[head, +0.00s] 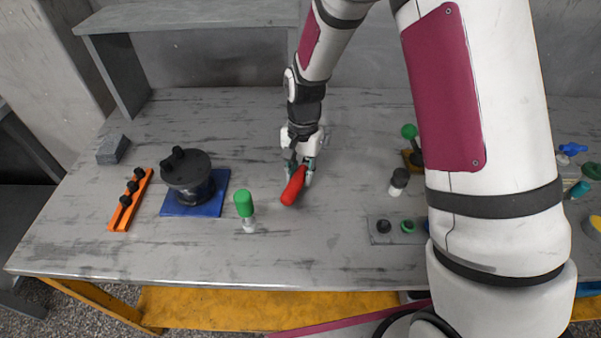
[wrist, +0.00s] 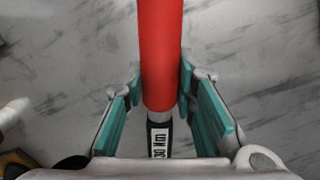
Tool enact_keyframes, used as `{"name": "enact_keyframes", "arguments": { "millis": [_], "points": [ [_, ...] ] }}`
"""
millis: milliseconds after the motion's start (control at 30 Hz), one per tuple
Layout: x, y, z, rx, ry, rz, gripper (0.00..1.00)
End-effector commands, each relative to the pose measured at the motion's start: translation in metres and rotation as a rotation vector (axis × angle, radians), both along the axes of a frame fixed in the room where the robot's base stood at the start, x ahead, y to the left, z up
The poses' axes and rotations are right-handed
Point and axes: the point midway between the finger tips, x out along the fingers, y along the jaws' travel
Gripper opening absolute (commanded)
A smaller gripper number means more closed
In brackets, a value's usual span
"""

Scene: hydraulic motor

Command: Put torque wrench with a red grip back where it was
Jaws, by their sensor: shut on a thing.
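The torque wrench with a red grip (head: 293,187) is held by my gripper (head: 300,172) above the middle of the grey table. In the head view its red grip points down and to the left, toward the table's front edge. In the wrist view the red grip (wrist: 161,50) runs up from between the teal fingers of my gripper (wrist: 160,92), with a black section marked "30 Nm" (wrist: 159,140) below it. The wrench's other end is hidden by my gripper. I cannot tell its exact height above the table.
A green-handled tool (head: 244,205) stands left of the wrench. Farther left are a dark motor (head: 186,175) on a blue plate (head: 222,190) and an orange rack (head: 128,200). A grey holder (head: 381,238) is at right, near a black-and-white piece (head: 398,182). My arm covers part of the right side.

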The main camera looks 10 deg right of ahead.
Motion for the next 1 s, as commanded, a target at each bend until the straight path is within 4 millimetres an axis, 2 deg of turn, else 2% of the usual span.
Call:
{"name": "enact_keyframes", "arguments": {
  "millis": [67, 100, 167, 567, 667, 1000],
  "points": [
    [0.000, 0.000, -0.002, 0.000, 0.000, 0.000, 0.00],
    [0.000, 0.000, -0.002, -0.001, 0.001, 0.000, 0.32],
    [0.000, 0.000, -0.002, 0.000, 0.000, 0.000, 0.45],
    [0.001, 0.000, 0.004, 0.000, -0.002, 0.000, 0.45],
    [0.002, -0.001, 0.016, 0.000, -0.004, 0.001, 0.45],
    [0.008, -0.004, 0.084, 0.000, -0.005, 0.001, 0.45]
  ]
}}
